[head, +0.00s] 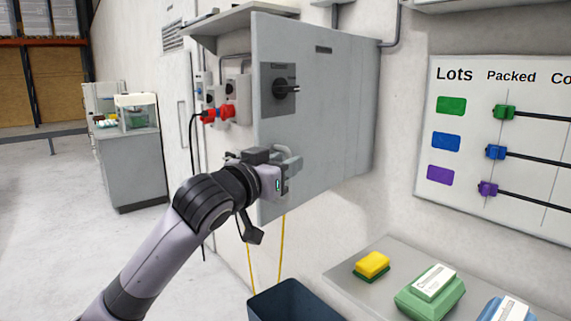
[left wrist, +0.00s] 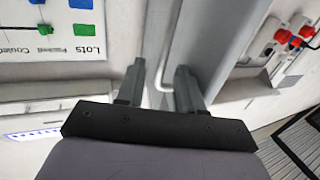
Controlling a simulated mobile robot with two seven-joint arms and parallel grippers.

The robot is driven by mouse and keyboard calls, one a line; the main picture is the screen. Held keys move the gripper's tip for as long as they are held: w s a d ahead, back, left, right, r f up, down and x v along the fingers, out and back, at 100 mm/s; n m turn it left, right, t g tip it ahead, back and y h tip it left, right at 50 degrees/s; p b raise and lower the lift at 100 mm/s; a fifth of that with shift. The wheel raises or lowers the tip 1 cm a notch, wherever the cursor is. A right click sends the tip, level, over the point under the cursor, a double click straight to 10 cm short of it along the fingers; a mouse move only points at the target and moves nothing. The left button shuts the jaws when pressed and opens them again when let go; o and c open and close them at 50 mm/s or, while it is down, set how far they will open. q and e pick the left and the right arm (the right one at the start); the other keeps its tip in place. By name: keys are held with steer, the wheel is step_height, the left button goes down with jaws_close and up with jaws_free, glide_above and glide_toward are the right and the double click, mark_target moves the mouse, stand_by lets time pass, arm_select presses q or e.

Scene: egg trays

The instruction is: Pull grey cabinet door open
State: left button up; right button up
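The grey cabinet (head: 335,120) hangs on the wall in the head view. Its front carries a dark rotary switch (head: 280,88) and, lower down, a light grey handle (head: 290,157). I see no clear gap at the door. My left gripper (head: 290,172) is at the handle, with its fingers partly hidden. In the left wrist view the gripper (left wrist: 158,88) has its fingers apart, with the bent handle bar (left wrist: 167,78) showing between them. Whether a finger touches the bar I cannot tell. My right gripper is not in view.
Red plugs (head: 218,113) and small boxes are on the wall left of the cabinet. A dark bin (head: 290,300) stands below.

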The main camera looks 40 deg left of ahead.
arm_select(q)
steer(key=s+b, duration=0.1)
steer(key=s, duration=0.5)
steer(key=shift+d, duration=0.2)
steer(key=w+d+f+m+g+h, duration=0.1)
steer(key=d+f+g, duration=0.15)
steer(key=f, duration=1.15)
steer(key=d+f+m+g+h, duration=0.1)
steer(key=d+f+g, duration=0.15)
steer(key=f, duration=1.15)
steer(key=s+d+f+g, duration=0.1)
steer(key=s+d+f, duration=0.2)
steer(key=s+f, duration=0.3)
steer(key=s+d+f+m+h, duration=0.1)
steer(key=s+d+f, duration=0.2)
steer(key=f, duration=0.6)
steer(key=s+d+f+g, duration=0.1)
steer(key=s+d+f, duration=0.2)
steer(key=s+f, duration=0.4)
steer(key=shift+s+f+g, duration=0.25)
steer(key=shift+s+g, duration=0.05)
steer(key=shift+s, duration=0.55)
